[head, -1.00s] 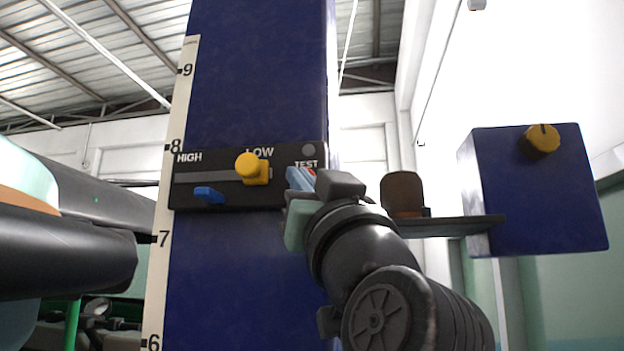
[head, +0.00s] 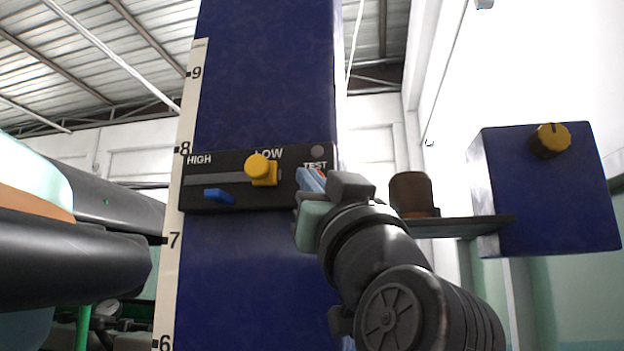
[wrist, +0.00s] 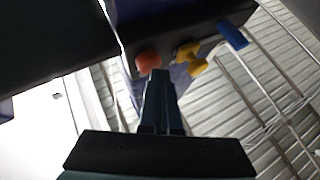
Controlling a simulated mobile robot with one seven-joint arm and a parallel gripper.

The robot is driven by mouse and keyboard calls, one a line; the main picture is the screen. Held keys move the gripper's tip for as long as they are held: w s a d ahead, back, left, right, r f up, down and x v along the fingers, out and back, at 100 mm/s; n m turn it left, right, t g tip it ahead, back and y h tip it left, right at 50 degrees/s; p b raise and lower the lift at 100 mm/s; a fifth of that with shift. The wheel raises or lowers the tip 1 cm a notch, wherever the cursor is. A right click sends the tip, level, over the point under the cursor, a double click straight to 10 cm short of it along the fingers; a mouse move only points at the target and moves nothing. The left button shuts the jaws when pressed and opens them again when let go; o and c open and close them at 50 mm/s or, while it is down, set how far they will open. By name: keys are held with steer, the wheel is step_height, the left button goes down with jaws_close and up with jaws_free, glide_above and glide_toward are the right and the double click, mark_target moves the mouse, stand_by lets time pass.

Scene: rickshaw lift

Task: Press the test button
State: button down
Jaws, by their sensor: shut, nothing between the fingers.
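The black control panel (head: 232,197) is fixed to the blue column and carries the labels HIGH, LOW and TEST. The red test button (wrist: 148,62) shows in the wrist view just beyond my fingertips. In the head view my gripper (head: 310,181) covers most of it, below the TEST label. My gripper (wrist: 157,76) is shut and empty, its blue fingers pointing at the button. I cannot tell whether the tips touch it. A yellow slider knob (head: 262,170) sits near LOW, and a blue lever (head: 218,195) is at the panel's lower left.
The blue column (head: 262,80) has a white numbered scale (head: 172,275) on its left edge. A blue box (head: 550,200) with a yellow knob stands at the right, joined by a grey shelf (head: 460,227) with a brown object. A dark padded arm (head: 70,255) is at the left.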

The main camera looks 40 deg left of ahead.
steer(key=shift+s+d+b, duration=0.3)
steer(key=shift+s+d, duration=0.05)
steer(key=shift+s, duration=0.3)
steer(key=s+d, duration=0.1)
steer(key=s+b, duration=0.1)
steer(key=s+d, duration=0.1)
steer(key=s, duration=0.1)
steer(key=shift+s+d+b, duration=0.1)
steer(key=shift+d+b, duration=0.2)
steer(key=shift+b, duration=0.05)
stand_by(0.7)
steer(key=w+d+f+m+t+h+b, duration=0.3)
steer(key=d+f+t+h+b, duration=0.15)
steer(key=f, duration=0.35)
steer(key=w+d+f+m+t+h+b, duration=0.3)
steer(key=d+f+m+t+h, duration=0.15)
steer(key=d+f+t, duration=0.2)
steer(key=s+d+f+m+t+h+b, duration=0.4)
steer(key=d+f+m+t+h+b, duration=0.1)
steer(key=d+f+h, duration=0.8)
steer(key=shift+d+f+b, duration=0.55)
steer(key=shift+d+f, duration=0.15)
